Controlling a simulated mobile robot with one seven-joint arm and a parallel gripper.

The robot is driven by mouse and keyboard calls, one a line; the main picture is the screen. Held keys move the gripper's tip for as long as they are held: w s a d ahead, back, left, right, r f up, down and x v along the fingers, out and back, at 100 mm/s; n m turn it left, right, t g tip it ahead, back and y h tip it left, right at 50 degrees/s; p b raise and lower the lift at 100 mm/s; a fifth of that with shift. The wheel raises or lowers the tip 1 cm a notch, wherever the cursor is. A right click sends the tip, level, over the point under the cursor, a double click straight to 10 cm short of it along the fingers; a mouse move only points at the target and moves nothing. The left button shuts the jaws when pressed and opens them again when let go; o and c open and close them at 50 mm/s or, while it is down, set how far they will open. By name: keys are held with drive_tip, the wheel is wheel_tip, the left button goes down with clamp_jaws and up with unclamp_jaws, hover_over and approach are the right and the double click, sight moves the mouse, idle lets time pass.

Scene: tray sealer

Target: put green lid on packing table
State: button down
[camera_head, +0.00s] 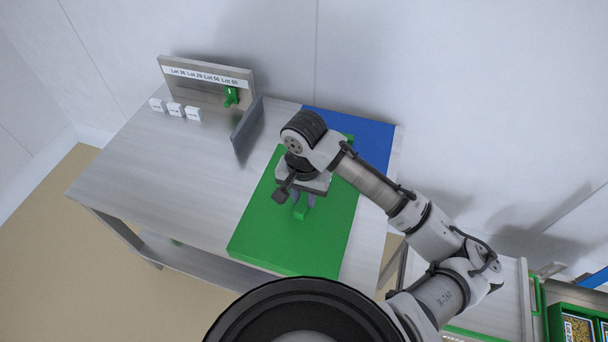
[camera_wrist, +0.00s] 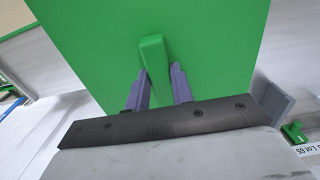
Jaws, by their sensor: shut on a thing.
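The green lid (camera_head: 262,232) is a large flat green panel with a raised green bar as its handle (camera_wrist: 153,58). It is over the right part of the grey packing table (camera_head: 160,190); I cannot tell whether it rests on the top or hangs just above it. My gripper (camera_head: 304,198) is above the lid and shut on the handle, with a purple-grey finger on each side in the wrist view (camera_wrist: 160,88). My wrist and arm hide part of the lid in the head view.
A blue panel (camera_head: 375,139) shows beyond the lid at the table's back right. An upright grey plate (camera_head: 247,125) stands close to the lid's left. A lot-label rack (camera_head: 205,75) and several white blocks (camera_head: 175,109) are at the back left. The table's left part is bare.

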drive_tip(key=shift+w+f, duration=0.1)
drive_tip(key=shift+w, duration=0.05)
drive_tip(key=shift+f+b, duration=0.5)
drive_tip(key=shift+b, duration=0.1)
wheel_tip(320, 180, down, 4)
drive_tip(key=b, duration=0.3)
drive_tip(key=shift+b, duration=0.4)
drive_tip(key=shift+f+b, duration=0.6)
drive_tip(key=shift+f, duration=0.45)
drive_tip(key=shift+s, duration=0.2)
drive_tip(key=shift+f, duration=0.2)
drive_tip(key=c, duration=1.1)
unclamp_jaws()
